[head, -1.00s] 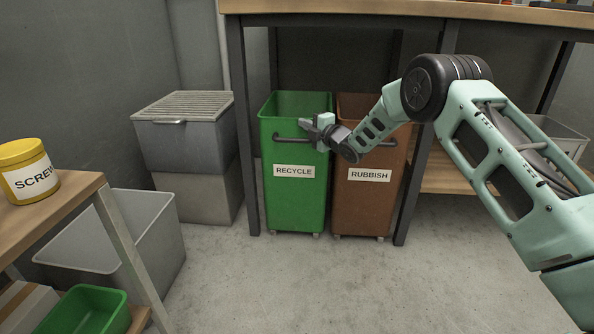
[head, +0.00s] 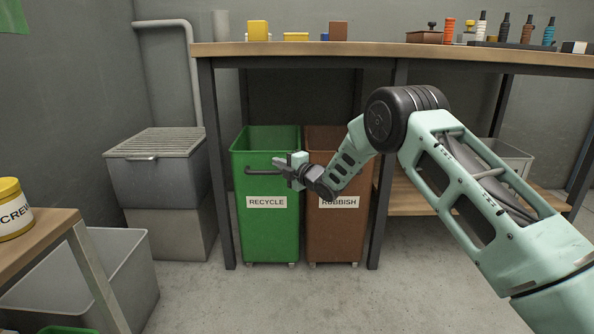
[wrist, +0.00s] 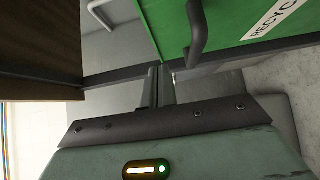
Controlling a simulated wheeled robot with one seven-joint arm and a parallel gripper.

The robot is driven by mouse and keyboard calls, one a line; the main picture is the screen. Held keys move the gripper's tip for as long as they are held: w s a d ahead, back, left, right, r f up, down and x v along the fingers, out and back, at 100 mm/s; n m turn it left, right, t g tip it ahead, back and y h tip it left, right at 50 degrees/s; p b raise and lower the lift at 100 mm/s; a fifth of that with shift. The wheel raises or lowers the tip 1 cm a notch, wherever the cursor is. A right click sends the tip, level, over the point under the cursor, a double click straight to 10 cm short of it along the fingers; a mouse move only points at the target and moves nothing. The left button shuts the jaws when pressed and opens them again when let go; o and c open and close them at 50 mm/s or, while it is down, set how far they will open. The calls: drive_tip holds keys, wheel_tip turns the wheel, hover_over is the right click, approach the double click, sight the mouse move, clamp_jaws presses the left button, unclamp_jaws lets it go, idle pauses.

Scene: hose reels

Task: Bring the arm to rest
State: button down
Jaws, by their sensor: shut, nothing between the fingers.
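My gripper (head: 284,166) is in front of the green recycle bin (head: 268,228) in the head view, with my arm reaching in from the right. Its fingers are shut with nothing between them. In the wrist view the closed fingers (wrist: 159,88) point toward the bin's lower area, and the green bin (wrist: 215,22) with its dark handle fills the upper right. Whether the gripper touches the bin cannot be told. The brown rubbish bin (head: 334,235) stands just right of the green one, partly hidden by my wrist.
A workbench (head: 230,49) with bottles and boxes runs above the bins. A grey lidded box (head: 160,172) stands to the left. A side table (head: 40,236) with a yellow screw tub (head: 12,208) is at the left edge, beside a grey crate (head: 130,282). Floor in front is clear.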

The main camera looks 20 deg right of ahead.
drive_tip(key=p+v, duration=0.3)
drive_tip(key=v, duration=0.5)
drive_tip(key=s+a+r+m+g+h+p, duration=0.2)
drive_tip(key=s+a+r+m+g, duration=0.25)
drive_tip(key=s+a, duration=0.4)
drive_tip(key=s+a+r+m+g+h+p, duration=0.2)
drive_tip(key=s+a+r+m+g, duration=0.3)
drive_tip(key=s, duration=0.6)
drive_tip(key=s+d+r+m+g+h+p, duration=0.1)
drive_tip(key=s+m+g+h, duration=0.15)
drive_tip(key=s, duration=1.45)
drive_tip(key=s+d+r+m+g+h+p, duration=0.15)
drive_tip(key=s+m+g, duration=0.25)
drive_tip(key=s, duration=1.4)
wheel_tip(320, 180, up, 38)
drive_tip(key=p, duration=3.8)
drive_tip(key=shift+w+a, duration=0.2)
drive_tip(key=shift+w, duration=0.1)
